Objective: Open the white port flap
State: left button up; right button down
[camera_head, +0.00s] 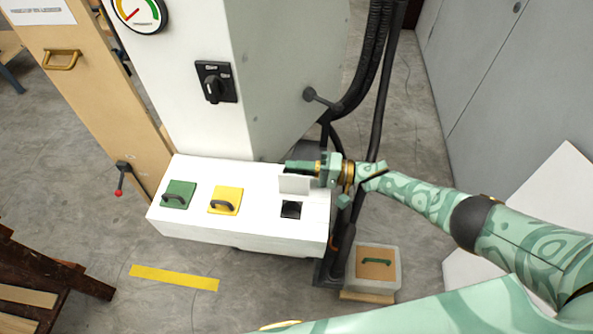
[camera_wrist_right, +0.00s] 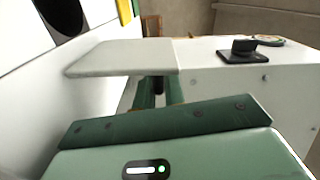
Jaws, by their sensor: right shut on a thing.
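The white port flap (camera_head: 294,184) stands up from the top of the white box (camera_head: 262,233), with the dark square port opening (camera_head: 291,209) bare in front of it. In the right wrist view the white port flap (camera_wrist_right: 122,58) is a flat pale plate beyond my gripper, and the dark opening (camera_wrist_right: 62,14) shows at the upper left. My right gripper (camera_head: 303,166) is at the far side of the raised flap and is shut on it; its fingertips (camera_wrist_right: 150,92) and the exact hold are mostly hidden by the flap. My left gripper is not in view.
A green flap (camera_head: 178,194) and a yellow flap (camera_head: 225,200), each with a dark handle, lie closed on the same box. The cabinet with a black rotary switch (camera_head: 214,83) rises behind. Black hoses (camera_head: 372,60) run close beside my right wrist.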

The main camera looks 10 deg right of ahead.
jog(key=shift+w+d+f+m, duration=0.1)
jog(key=shift+w+f+m, duration=0.15)
jog(key=shift+f+m, duration=0.25)
jog(key=shift+r, duration=0.1)
jog(key=c, duration=1.5)
grip_release()
jog(key=b+v, duration=0.1)
jog(key=v, duration=1.5)
jog(key=shift+d, duration=0.15)
